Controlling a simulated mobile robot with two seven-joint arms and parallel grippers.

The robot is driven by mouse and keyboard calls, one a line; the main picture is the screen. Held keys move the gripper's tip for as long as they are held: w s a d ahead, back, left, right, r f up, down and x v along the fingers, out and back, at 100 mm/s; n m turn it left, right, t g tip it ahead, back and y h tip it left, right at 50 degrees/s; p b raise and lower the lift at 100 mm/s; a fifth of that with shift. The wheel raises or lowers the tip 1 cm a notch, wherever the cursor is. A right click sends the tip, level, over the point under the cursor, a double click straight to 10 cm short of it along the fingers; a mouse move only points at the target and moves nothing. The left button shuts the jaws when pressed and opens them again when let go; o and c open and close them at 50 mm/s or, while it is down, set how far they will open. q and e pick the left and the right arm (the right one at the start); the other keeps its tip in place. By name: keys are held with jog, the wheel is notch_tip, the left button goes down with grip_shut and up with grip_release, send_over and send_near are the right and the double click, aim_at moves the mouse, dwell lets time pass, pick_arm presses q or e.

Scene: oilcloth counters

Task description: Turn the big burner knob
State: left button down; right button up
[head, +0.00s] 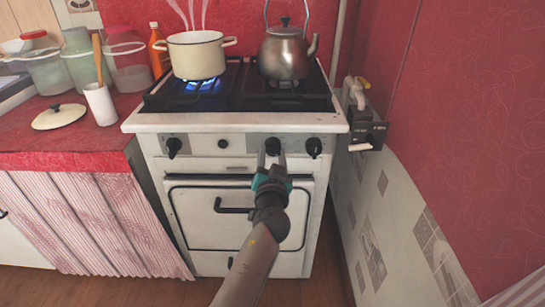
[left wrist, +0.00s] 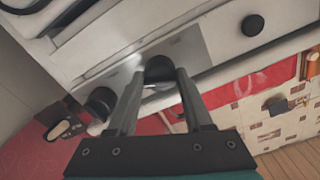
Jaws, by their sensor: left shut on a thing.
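The white stove (head: 232,122) has a row of black knobs on its front panel. My left gripper (head: 272,158) is at the dark knob (head: 272,146) right of the panel's middle. In the left wrist view, my left gripper (left wrist: 155,80) has its two fingers on either side of this knob (left wrist: 158,69), shut on it. The fingers partly hide the knob, and its turn angle is unclear. Another knob (head: 314,147) is just to the right, and one (head: 174,146) is at the far left. I cannot tell by label which is the big burner knob. My right gripper is not in view.
A cream pot (head: 195,56) stands over a blue flame (head: 203,85) on the left burner. A metal kettle (head: 284,53) stands on the right burner. The oven handle (head: 234,209) sticks out below the panel. A red counter (head: 60,145) adjoins at left.

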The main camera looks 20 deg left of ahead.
pick_arm(q)
jog(key=shift+r+m, duration=0.15)
jog(key=shift+m, duration=2.05)
jog(key=shift+c, duration=1.6)
grip_release()
jog(key=shift+s, duration=0.1)
